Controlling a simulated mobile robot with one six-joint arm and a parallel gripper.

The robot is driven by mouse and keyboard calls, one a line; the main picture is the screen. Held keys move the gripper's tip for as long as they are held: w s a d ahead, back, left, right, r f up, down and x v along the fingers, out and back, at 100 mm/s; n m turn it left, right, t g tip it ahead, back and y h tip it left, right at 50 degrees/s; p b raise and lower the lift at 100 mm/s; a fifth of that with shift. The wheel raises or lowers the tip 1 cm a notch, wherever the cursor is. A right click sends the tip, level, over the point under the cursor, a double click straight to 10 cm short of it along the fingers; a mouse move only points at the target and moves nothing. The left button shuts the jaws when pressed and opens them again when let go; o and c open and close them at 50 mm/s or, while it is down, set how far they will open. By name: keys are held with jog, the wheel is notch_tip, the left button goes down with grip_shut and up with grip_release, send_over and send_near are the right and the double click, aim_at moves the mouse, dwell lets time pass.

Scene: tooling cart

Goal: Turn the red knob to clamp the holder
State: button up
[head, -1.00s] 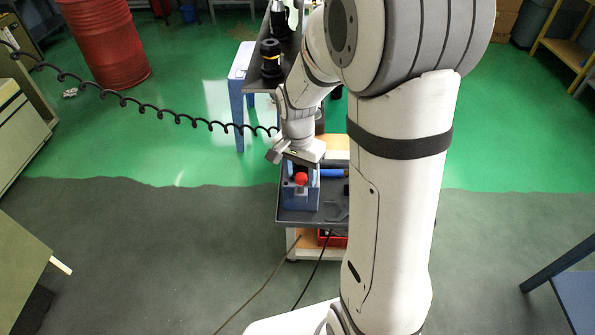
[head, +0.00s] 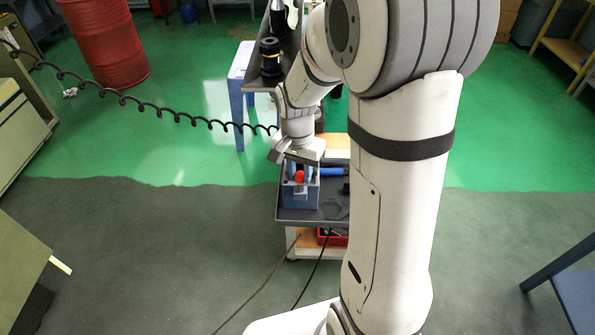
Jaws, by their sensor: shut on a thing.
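The red knob (head: 299,175) is on the front of a blue clamp block (head: 300,197) on the cart's grey top tray (head: 296,215). My gripper (head: 299,168) points down at the knob from above and is shut on it, though its fingers are small and partly blend with the block. The top of the block is hidden under my gripper. I cannot make out a holder in the block. The knob's turn angle is too small to tell.
A blue cylindrical thing (head: 333,172) lies on the tray right of the block. A dark shelf (head: 262,85) behind carries black holders, one with a yellow ring (head: 271,58). A coiled black cable (head: 150,107) hangs at left. My arm covers the cart's right side.

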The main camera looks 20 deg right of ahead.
jog(key=n, duration=0.2)
jog(key=n+b, duration=0.1)
jog(key=shift+w+n, duration=0.2)
jog(key=shift+n, duration=0.2)
jog(key=n+b, duration=0.1)
jog(key=n, duration=0.3)
jog(key=shift+r+n+t+b, duration=0.1)
jog(key=shift+n+t+b, duration=0.2)
jog(key=n, duration=0.4)
jog(key=shift+d+n+b, duration=0.1)
jog(key=shift+n+b, duration=0.2)
jog(key=shift+b, duration=0.1)
jog(key=shift+r+n, duration=0.1)
jog(key=shift+n, duration=1.5)
jog(key=shift+n+b, duration=0.3)
jog(key=o, duration=0.9)
jog(key=shift+c, duration=0.2)
jog(key=shift+o, duration=0.6)
jog(key=shift+s, duration=0.1)
